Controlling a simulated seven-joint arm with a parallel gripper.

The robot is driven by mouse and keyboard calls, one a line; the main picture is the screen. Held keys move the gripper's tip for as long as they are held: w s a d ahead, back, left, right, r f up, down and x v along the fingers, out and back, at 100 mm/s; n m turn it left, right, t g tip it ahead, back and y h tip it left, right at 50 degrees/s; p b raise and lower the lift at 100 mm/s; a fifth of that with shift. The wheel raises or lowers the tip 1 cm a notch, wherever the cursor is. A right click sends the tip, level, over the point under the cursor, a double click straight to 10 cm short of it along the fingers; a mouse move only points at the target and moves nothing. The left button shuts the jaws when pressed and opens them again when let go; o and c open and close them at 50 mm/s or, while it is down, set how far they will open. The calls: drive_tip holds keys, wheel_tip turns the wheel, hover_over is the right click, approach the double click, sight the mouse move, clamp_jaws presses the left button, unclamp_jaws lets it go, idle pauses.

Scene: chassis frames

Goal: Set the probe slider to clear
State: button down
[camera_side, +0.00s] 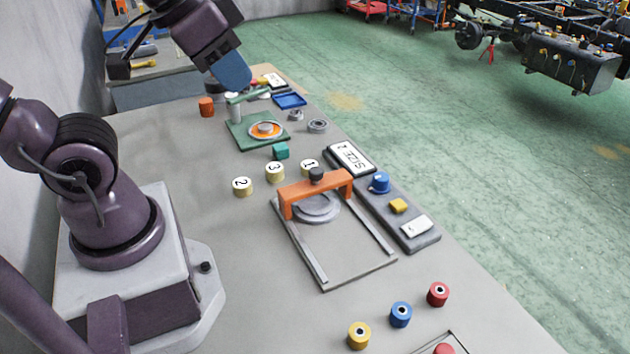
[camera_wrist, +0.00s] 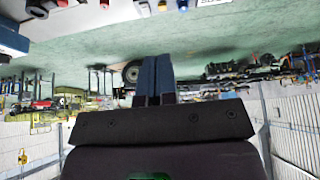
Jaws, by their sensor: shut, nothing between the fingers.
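An orange bridge (camera_side: 318,192) with a black knob (camera_side: 317,174) on top straddles a grey disc (camera_side: 317,208) at the far end of a frame with two rails (camera_side: 374,233). It looks like the probe slider; no "clear" mark can be read. The rails' near part is bare. My gripper (camera_side: 236,82) is up at the far end of the bench, above and behind the green fixture, well away from the bridge. In the wrist view its blue fingers (camera_wrist: 152,80) are together, with nothing between them.
A green fixture (camera_side: 243,140) with an upright post and an orange ring stands beyond several numbered cylinders (camera_side: 242,187). A grey panel (camera_side: 413,232) with a blue knob (camera_side: 380,183) borders the rails on the right. Coloured pegs (camera_side: 401,314) stand in front. Bare bench lies left of the rails.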

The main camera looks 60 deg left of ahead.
drive_tip(key=c, duration=1.5)
unclamp_jaws()
drive_tip(key=shift+c, duration=0.2)
drive_tip(key=o, duration=0.4)
drive_tip(key=shift+w+a+f, duration=0.1)
drive_tip(key=shift+a+f, duration=0.1)
drive_tip(key=shift+f, duration=0.15)
drive_tip(key=shift+c, duration=0.2)
drive_tip(key=o, duration=0.4)
drive_tip(key=w+a+f+g, duration=0.2)
drive_tip(key=w+f, duration=0.1)
drive_tip(key=w+a+f+g, duration=0.1)
drive_tip(key=w, duration=0.1)
drive_tip(key=shift+w+f+n+g, duration=0.25)
drive_tip(key=shift+f+n+g, duration=0.05)
drive_tip(key=shift+f+n, duration=0.1)
drive_tip(key=shift+c, duration=0.2)
drive_tip(key=m+g, duration=0.2)
drive_tip(key=m, duration=0.2)
hover_over(316, 170)
drive_tip(key=shift+f, duration=3.85)
wheel_tip(316, 170, down, 12)
drive_tip(key=shift+a+f, duration=0.1)
drive_tip(key=shift+c, duration=0.2)
